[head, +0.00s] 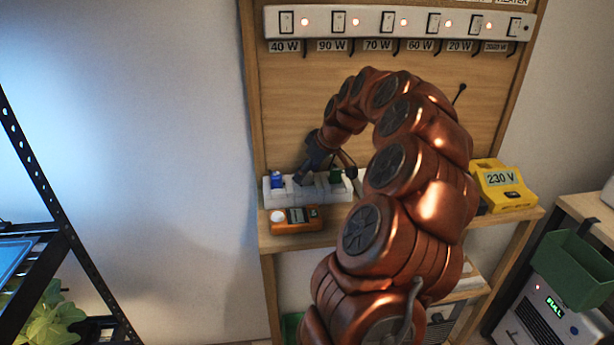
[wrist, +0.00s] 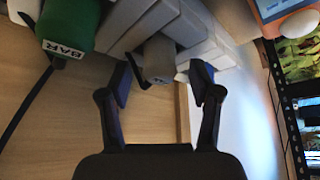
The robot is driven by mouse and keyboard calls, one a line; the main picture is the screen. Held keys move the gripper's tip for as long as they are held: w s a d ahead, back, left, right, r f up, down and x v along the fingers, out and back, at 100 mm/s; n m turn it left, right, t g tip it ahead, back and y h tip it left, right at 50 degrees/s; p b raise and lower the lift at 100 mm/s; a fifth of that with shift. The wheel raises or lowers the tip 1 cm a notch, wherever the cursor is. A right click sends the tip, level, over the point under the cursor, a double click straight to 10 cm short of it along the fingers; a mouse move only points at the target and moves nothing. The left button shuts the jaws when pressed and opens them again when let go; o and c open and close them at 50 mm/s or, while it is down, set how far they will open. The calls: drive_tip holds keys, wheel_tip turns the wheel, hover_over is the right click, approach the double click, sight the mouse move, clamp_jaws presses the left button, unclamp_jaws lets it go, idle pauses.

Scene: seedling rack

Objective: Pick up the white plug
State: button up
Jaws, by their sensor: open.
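A pale plug (wrist: 158,60), greyish white in the shade, sits on the white power strip (wrist: 205,50) in the wrist view. My gripper (wrist: 164,82) is open, with one finger on either side of this plug and visible gaps to both. In the head view, my gripper (head: 322,160) is over the middle of the strip (head: 312,194) and hides the pale plug. A green plug (wrist: 68,22) marked BAR stands left of it in the wrist view.
An orange meter (head: 296,219) lies in front. A yellow 230 V box (head: 502,186) stands to the right. A switch panel (head: 345,22) is above.

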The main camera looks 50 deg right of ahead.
drive_tip(key=shift+w+f, duration=0.1)
drive_tip(key=shift+f, duration=0.2)
clamp_jaws()
drive_tip(key=shift+r, duration=0.1)
idle(0.4)
